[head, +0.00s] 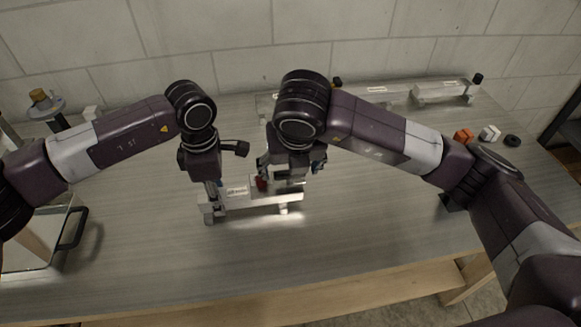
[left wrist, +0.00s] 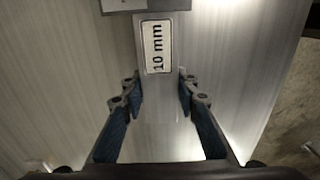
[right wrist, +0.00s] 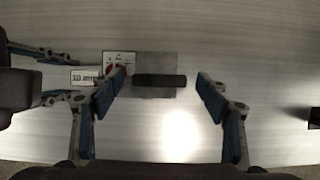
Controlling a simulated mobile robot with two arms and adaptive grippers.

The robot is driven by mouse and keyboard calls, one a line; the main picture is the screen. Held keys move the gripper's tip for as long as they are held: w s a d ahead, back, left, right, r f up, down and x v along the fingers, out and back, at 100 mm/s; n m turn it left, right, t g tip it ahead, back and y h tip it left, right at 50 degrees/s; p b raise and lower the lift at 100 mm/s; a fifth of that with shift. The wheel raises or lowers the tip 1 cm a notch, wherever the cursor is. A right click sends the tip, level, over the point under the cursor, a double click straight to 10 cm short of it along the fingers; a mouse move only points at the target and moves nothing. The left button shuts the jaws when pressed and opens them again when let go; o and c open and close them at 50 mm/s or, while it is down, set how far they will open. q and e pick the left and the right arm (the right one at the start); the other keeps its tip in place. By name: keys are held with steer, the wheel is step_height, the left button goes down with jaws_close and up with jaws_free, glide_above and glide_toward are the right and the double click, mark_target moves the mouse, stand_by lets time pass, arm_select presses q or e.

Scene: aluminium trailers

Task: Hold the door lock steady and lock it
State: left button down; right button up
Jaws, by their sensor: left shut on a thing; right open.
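The door lock (head: 240,196) is a silvery metal bar unit on feet in the middle of the table. Its "10 mm" label shows in the left wrist view (left wrist: 157,46). My left gripper (head: 213,188) is shut on the bar's left end; its fingers flank the bar in the left wrist view. My right gripper (head: 288,175) is over the lock's right part. In the right wrist view its open fingers stand either side of a black handle (right wrist: 160,80) on a grey plate. A red-marked panel (right wrist: 118,63) sits left of it. My right gripper partly hides the lock in the head view.
Another metal unit (head: 440,92) stands at the back right. Orange (head: 463,135), white (head: 489,132) and black (head: 512,141) small parts lie at the right. A tray with a black handle (head: 74,229) is at the left. The table front is clear.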

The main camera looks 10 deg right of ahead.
steer(key=v, duration=1.2)
arm_select(q)
steer(key=c, duration=1.4)
jaws_free()
